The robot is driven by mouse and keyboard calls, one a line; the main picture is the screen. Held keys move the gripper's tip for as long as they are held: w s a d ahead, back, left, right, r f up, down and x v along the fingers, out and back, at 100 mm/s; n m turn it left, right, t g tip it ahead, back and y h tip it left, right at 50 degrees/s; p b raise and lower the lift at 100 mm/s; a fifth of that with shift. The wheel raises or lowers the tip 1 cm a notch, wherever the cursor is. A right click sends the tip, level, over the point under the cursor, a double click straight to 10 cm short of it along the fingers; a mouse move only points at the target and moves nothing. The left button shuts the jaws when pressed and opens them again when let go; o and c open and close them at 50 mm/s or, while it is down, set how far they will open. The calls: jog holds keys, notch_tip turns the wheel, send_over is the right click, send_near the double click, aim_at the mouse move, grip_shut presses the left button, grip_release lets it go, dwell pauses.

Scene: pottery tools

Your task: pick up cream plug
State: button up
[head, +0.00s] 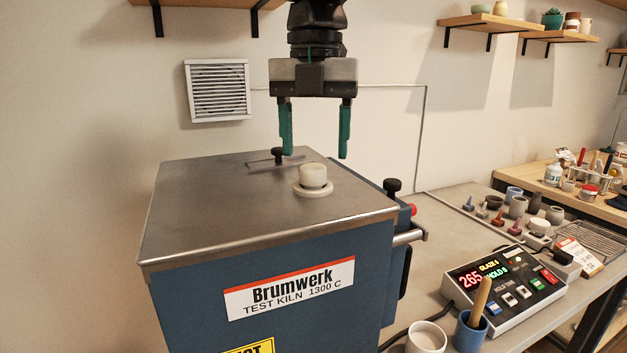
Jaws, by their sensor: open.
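The cream plug (313,175) stands upright in a pale ring (313,188) on the flat metal top of the blue kiln (240,222). My gripper (315,156) points down, with its two green fingers spread wide and nothing between them. In the head view its fingertips appear just above the plug, one to each side of it. The gap in depth between the fingers and the plug is hard to tell. The plug looks untouched.
A black knob (278,156) with a thin bracket sits at the back of the kiln top. A control box (505,290), a white cup (426,338) and a blue cup with a wooden handle (470,331) stand on the bench to the right. The front of the kiln top is clear.

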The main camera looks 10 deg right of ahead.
aim_at(313, 166)
notch_tip(313, 166, down, 4)
jog(key=shift+w+a+r, duration=0.1)
jog(key=shift+w+r, duration=0.05)
jog(key=shift+r, duration=0.05)
jog(key=c, duration=1.1)
jog(key=shift+r, duration=0.1)
